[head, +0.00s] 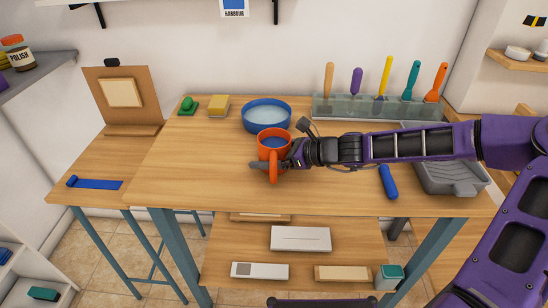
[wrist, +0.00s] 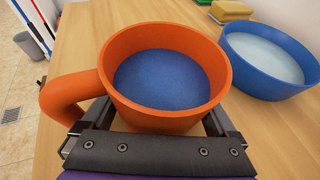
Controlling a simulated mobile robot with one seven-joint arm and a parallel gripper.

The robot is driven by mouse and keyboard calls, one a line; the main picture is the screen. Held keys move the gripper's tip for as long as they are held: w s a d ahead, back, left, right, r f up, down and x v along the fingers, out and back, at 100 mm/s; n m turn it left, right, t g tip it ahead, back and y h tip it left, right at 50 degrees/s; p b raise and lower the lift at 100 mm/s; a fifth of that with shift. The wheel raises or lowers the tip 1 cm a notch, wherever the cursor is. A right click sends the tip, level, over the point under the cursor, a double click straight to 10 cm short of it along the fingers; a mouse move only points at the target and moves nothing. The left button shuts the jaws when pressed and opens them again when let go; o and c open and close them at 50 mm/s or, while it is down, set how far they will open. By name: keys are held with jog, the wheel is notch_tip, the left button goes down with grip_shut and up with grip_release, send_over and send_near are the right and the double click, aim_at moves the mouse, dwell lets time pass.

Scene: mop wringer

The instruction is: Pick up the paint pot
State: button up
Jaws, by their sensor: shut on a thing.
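The paint pot is an orange mug-shaped pot (head: 273,136) with a handle and blue paint inside, near the middle of the table. In the wrist view the orange pot (wrist: 222,75) fills the centre, upright, with its handle at the left. My gripper (head: 284,163) reaches it from the right in the head view and is shut on the pot. In the wrist view the fingers (wrist: 158,125) lie on both sides of the pot's body.
A blue bowl (head: 266,116) of pale liquid stands close behind the pot. A rack (head: 345,107) of coloured-handled tools is at the back right. A yellow sponge (head: 214,106) and green scrubber (head: 188,106) lie back left. A grey paint tray (head: 447,178) is at right. The table's front left is clear.

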jog(key=shift+c, duration=0.4)
jog(key=shift+r, duration=0.15)
notch_tip(320, 180, up, 10)
jog(key=p, duration=0.3)
dwell(0.6)
dwell(0.4)
jog(key=o, duration=1.3)
jog(key=c, duration=1.1)
jog(key=shift+o, duration=0.2)
jog(key=shift+f, duration=0.25)
